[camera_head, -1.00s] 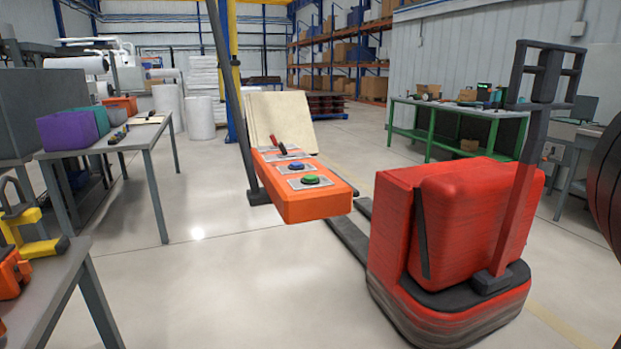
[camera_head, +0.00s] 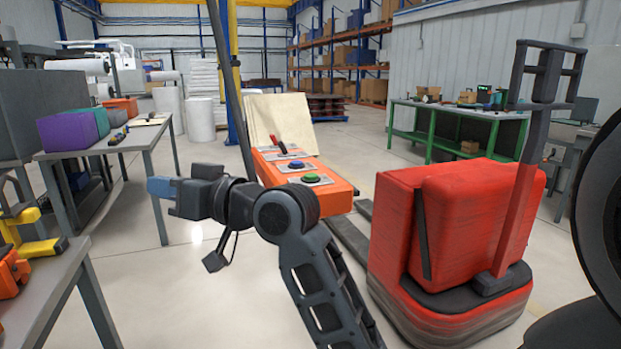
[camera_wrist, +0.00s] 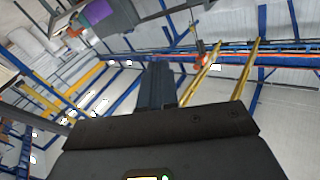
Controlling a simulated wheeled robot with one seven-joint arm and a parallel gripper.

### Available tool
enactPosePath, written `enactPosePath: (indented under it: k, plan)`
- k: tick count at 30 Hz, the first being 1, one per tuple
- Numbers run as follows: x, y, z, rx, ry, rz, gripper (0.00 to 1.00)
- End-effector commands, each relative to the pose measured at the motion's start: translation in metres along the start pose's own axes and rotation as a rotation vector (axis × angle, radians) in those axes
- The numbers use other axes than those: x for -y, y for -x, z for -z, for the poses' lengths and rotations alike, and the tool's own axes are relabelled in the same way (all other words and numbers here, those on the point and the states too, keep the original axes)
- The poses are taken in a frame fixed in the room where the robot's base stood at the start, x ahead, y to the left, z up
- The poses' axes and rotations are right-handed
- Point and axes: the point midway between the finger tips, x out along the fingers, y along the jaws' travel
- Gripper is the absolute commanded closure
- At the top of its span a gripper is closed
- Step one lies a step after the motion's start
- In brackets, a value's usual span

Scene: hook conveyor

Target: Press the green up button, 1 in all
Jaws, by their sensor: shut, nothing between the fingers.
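The orange control box (camera_head: 338,199) hangs on a dark pole in the middle of the head view. On its top are the green button (camera_head: 311,177), nearest me, the blue button (camera_head: 295,165) behind it, and a red-handled lever (camera_head: 275,142) farther back. My gripper (camera_head: 160,187) is left of the box, pointing left, shut and empty, apart from the buttons.
A red pallet truck (camera_head: 470,215) stands right of the box. A grey table (camera_head: 150,140) with a purple box (camera_head: 68,130) is at left, and another table (camera_head: 60,290) with yellow and orange parts is near left. A green workbench (camera_head: 455,115) is behind. Open floor lies between.

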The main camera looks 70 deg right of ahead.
Motion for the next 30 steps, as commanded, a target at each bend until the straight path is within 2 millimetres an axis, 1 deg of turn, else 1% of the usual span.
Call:
enactPosePath:
  k: [1,3,6,8,11,14,17,21,24,27,30]
  plan:
    - [-0.011,-0.001,0.019,0.012,0.05,0.0,1.0]
    - [-0.021,-0.001,0.036,0.046,0.108,0.003,1.0]
    - [-0.037,0.003,0.059,0.107,0.196,-0.005,1.0]
    - [-0.048,0.007,0.071,0.152,0.251,-0.015,1.0]
    - [-0.067,0.018,0.088,0.239,0.343,-0.044,1.0]
    - [-0.088,0.033,0.102,0.34,0.433,-0.087,1.0]
    - [-0.112,0.053,0.115,0.455,0.517,-0.147,1.0]
    - [-0.145,0.088,0.131,0.628,0.617,-0.245,1.0]
    - [-0.164,0.113,0.139,0.742,0.666,-0.314,1.0]
    - [-0.178,0.134,0.146,0.83,0.696,-0.369,1.0]
    - [-0.186,0.148,0.15,0.888,0.713,-0.405,1.0]
